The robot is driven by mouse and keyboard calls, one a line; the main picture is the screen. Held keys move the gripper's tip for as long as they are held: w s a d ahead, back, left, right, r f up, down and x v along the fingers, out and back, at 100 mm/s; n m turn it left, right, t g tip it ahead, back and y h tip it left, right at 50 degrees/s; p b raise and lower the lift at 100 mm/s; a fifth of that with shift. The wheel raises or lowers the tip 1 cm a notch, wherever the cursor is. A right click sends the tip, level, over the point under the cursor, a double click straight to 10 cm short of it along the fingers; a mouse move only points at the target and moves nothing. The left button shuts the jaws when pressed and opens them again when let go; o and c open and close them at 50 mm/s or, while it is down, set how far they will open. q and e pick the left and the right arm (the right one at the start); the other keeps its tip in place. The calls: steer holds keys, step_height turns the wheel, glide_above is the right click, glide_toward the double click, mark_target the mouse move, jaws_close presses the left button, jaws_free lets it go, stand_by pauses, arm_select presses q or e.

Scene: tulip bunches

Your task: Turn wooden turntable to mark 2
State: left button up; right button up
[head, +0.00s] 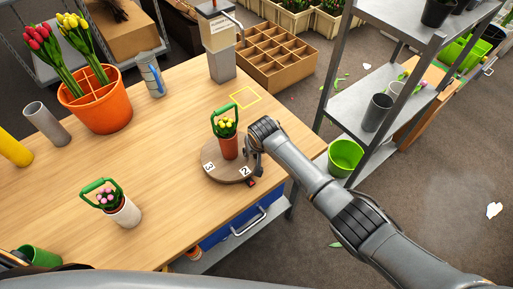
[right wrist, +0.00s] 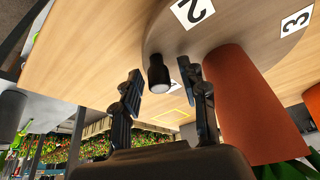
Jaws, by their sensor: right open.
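The round wooden turntable (head: 226,173) lies on the table near its front right edge, with marks 3 (head: 209,166) and 2 (head: 244,170) on the near side. An orange pot (head: 229,148) with yellow tulips and a green handle stands on it. My right gripper (head: 257,163) is at the turntable's right rim. In the right wrist view, a dark peg (right wrist: 158,74) at the turntable (right wrist: 237,22) sits between the two open fingers (right wrist: 163,88); I see no clear grip on it. A small red marker (head: 251,183) sits beside the rim near mark 2. My left gripper is out of view.
A white pot with pink flowers (head: 124,212) stands front left on the table. An orange divided bucket (head: 101,116) of tulips and a grey cup (head: 152,80) stand farther back. A metal shelf (head: 360,102) rises right of the table. The table's middle is clear.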

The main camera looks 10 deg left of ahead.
steer(key=v, duration=1.1)
steer(key=shift+s+r, duration=0.25)
steer(key=shift+r, duration=0.1)
